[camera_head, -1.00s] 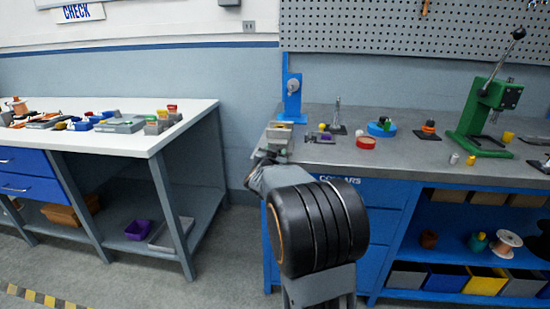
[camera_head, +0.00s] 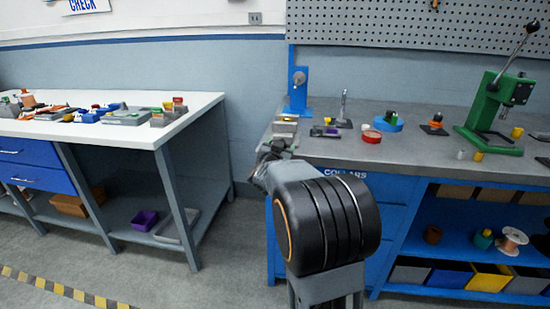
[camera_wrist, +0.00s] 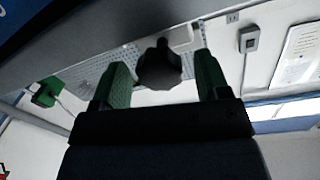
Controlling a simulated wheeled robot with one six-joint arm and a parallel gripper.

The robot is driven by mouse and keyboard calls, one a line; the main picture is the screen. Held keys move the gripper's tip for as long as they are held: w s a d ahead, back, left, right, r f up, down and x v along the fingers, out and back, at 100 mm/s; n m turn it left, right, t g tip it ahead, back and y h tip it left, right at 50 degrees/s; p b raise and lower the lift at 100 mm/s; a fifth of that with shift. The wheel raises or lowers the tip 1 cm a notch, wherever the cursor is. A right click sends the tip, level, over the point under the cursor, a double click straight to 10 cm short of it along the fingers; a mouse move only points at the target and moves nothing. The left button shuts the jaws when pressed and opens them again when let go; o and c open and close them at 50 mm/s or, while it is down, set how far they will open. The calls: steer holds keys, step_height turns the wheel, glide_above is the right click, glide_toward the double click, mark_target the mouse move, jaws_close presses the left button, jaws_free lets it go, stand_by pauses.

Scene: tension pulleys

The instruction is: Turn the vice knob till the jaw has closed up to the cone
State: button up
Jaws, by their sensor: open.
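The vice (camera_head: 287,125) is a small grey block-like device at the left front edge of the grey workbench. Its dark, lobed knob (camera_wrist: 160,68) shows in the wrist view, between the two green fingers of my gripper (camera_wrist: 161,72). The fingers are apart, with a gap visible on each side of the knob. In the head view my gripper (camera_head: 273,150) is at the bench's left front edge, just below the vice, partly hidden by my arm. I cannot make out the cone or the jaw's gap in either view.
A blue stand (camera_head: 298,92) rises behind the vice. A white-topped table (camera_head: 150,140) with parts is at left, with open floor between.

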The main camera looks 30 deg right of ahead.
steer(key=p+v, duration=0.1)
steer(key=v, duration=1.1)
steer(key=shift+s+a+p, duration=0.2)
steer(key=shift+s+p, duration=0.05)
steer(key=shift+p, duration=0.1)
